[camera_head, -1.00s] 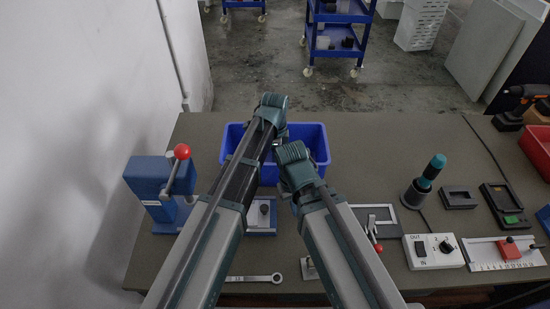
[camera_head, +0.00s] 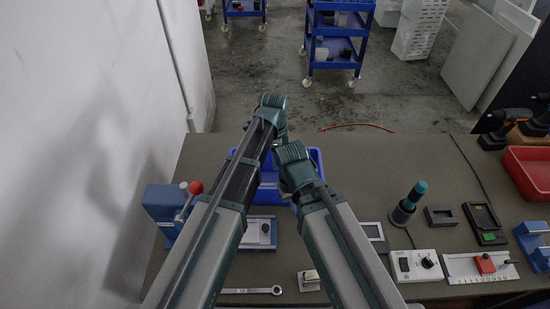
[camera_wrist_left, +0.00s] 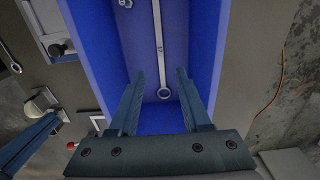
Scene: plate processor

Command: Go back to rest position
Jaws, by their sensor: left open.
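My left gripper (camera_wrist_left: 160,74) is open and empty in the left wrist view, its two fingers spread above the blue bin (camera_wrist_left: 90,50). A wrench (camera_wrist_left: 160,45) with a ring end lies inside the bin, apart from the fingers. In the head view my left gripper (camera_head: 272,108) is the higher one, its fingers hidden by its wrist. My right gripper (camera_head: 294,156) is lower and to the right, its fingers also hidden by its wrist. Both arms cover much of the blue bin (camera_head: 316,163).
A blue press (camera_head: 162,207) with a red knob stands at the left by the wall. A wrench (camera_head: 250,291) lies near the front edge. A switch box (camera_head: 416,265), a ruler fixture (camera_head: 460,268) and a red bin (camera_head: 532,165) are at the right. The table's back is mostly clear.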

